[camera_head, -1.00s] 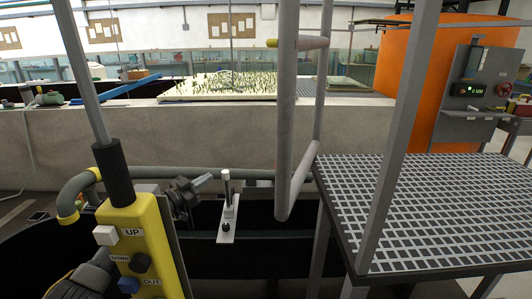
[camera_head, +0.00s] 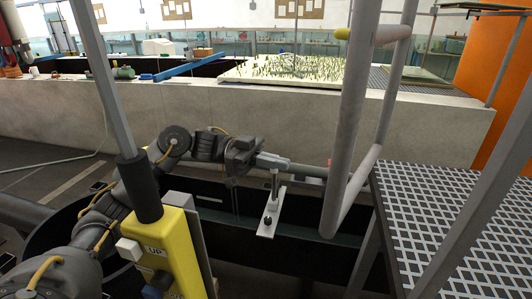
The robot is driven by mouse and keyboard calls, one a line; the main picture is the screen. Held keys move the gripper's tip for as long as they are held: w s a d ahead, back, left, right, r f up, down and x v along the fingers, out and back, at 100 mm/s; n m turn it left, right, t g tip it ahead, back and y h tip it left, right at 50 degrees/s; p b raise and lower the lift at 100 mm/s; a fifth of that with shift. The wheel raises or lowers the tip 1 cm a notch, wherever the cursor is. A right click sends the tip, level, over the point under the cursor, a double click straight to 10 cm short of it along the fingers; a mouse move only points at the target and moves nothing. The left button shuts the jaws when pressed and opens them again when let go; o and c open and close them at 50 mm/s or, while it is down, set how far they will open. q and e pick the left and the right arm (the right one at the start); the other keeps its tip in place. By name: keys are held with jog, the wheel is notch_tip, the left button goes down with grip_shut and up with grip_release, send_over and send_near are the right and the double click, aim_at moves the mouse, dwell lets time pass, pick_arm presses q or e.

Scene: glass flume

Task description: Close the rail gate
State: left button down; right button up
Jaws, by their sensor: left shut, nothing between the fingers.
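The rail gate (camera_head: 348,120) looks like a grey tubular frame with a yellow-capped top rail, seen steeply from one end at the left edge of the grated platform. Its near upright hangs toward me and its lower rail runs back to a farther post. My left gripper (camera_head: 287,163) is shut and empty, left of the gate's near upright and apart from it in the picture. It is just above a small metal post on a pale plate (camera_head: 269,218); whether it touches the post I cannot tell. My right gripper is not in view.
A yellow button pendant (camera_head: 178,250) on a pole stands close in front of my left arm. The grated platform (camera_head: 450,215) fills the right. A long concrete wall (camera_head: 230,110) crosses behind, with a dark trough (camera_head: 310,238) below.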

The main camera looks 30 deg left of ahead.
pick_arm(q)
jog(key=p, duration=0.3)
send_near(342, 183)
jog(key=w+d, duration=0.2)
jog(key=d, duration=0.1)
jog(key=shift+s+d, duration=0.1)
jog(key=shift+d, duration=0.3)
jog(key=d, duration=0.2)
jog(key=d+p, duration=0.1)
jog(key=d, duration=0.2)
jog(key=s+d+p, duration=0.1)
jog(key=d, duration=0.1)
jog(key=shift+s+d, duration=0.1)
jog(key=shift+d, duration=0.3)
jog(key=shift+a, duration=0.2)
